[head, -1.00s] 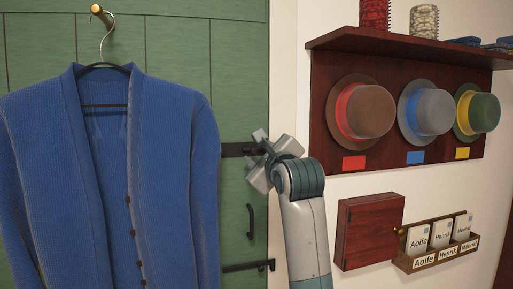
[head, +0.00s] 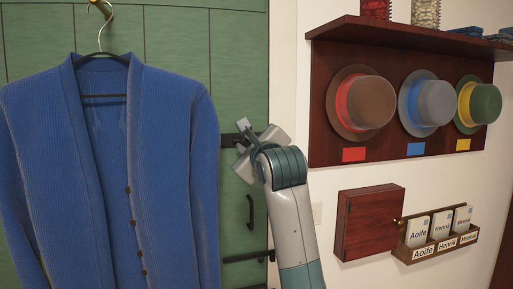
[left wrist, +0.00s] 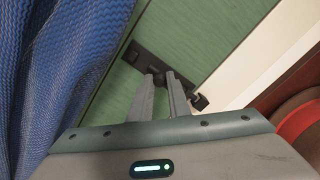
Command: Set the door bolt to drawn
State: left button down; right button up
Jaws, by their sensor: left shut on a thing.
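The door bolt (head: 230,140) is a black bar with a backplate, mounted flat on the green door near its right edge. In the left wrist view the bolt (left wrist: 146,62) runs slantwise across the door, with a dark keeper (left wrist: 199,101) at the door's edge. My left gripper (head: 243,147) is at the bolt. In the left wrist view its two fingers (left wrist: 162,80) are closed in on the bolt's small dark knob. The fingers partly hide the bar, so I cannot tell how far its end is from the keeper. My right gripper is not in view.
A blue cardigan (head: 168,130) on a hanger covers the door just left of my gripper. A black door handle (head: 250,212) and a lower black fitting (head: 246,257) are below. Right are a hat rack (head: 410,150), a dark red box (head: 367,222) and a card holder (head: 440,246).

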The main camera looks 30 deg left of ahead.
pick_arm(q)
jog(key=shift+s+a, duration=0.75)
jog(key=shift+s, duration=0.15)
jog(key=c, duration=2.1)
grip_release()
jog(key=o, duration=0.4)
jog(key=shift+o, duration=0.2)
jog(key=shift+s+a, duration=0.1)
jog(key=shift+a, duration=0.05)
